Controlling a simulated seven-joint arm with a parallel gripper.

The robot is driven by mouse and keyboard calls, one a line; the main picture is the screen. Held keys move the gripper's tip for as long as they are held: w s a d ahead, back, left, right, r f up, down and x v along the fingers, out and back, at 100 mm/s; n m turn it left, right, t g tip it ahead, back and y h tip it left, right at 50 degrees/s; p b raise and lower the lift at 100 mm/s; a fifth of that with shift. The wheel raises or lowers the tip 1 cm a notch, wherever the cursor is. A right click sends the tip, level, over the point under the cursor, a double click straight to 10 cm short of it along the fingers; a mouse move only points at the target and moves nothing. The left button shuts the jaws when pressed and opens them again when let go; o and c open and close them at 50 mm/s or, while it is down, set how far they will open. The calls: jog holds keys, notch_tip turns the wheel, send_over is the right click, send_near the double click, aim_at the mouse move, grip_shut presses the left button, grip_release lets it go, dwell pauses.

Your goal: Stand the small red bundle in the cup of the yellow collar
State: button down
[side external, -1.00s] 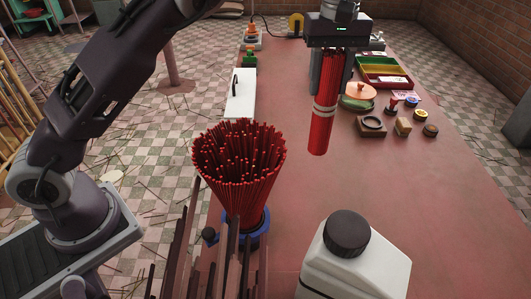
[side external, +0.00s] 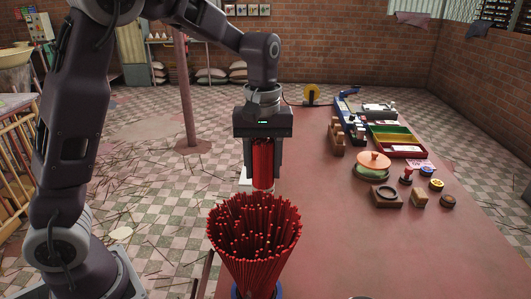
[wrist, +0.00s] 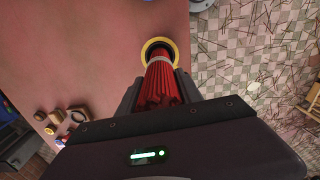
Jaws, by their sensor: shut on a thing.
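My gripper (side external: 263,168) is shut on the small red bundle (side external: 262,158), which hangs upright with a pale band around it. In the side external view its lower end is hidden behind the large red bundle. In the wrist view the small bundle (wrist: 162,88) points away from my gripper at the yellow collar (wrist: 149,43). The collar's ring shows around the bundle's far end, with a dark opening. I cannot tell whether the end is above the cup or inside it. The collar is hidden in the side external view.
The large flared red bundle (side external: 254,240) stands in front of my gripper, in a blue collar (side external: 236,292). A lidded pot (side external: 372,164), stamps, small blocks and coloured trays (side external: 393,138) stand along the right. The table's middle (side external: 335,235) is clear.

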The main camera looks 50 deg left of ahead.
aim_at(263, 184)
jog(key=shift+f, duration=2.5)
jog(key=c, duration=0.7)
grip_release()
jog(key=shift+r, duration=0.1)
notch_tip(263, 184, up, 6)
jog(key=shift+w+f, duration=0.1)
jog(key=shift+r, duration=0.55)
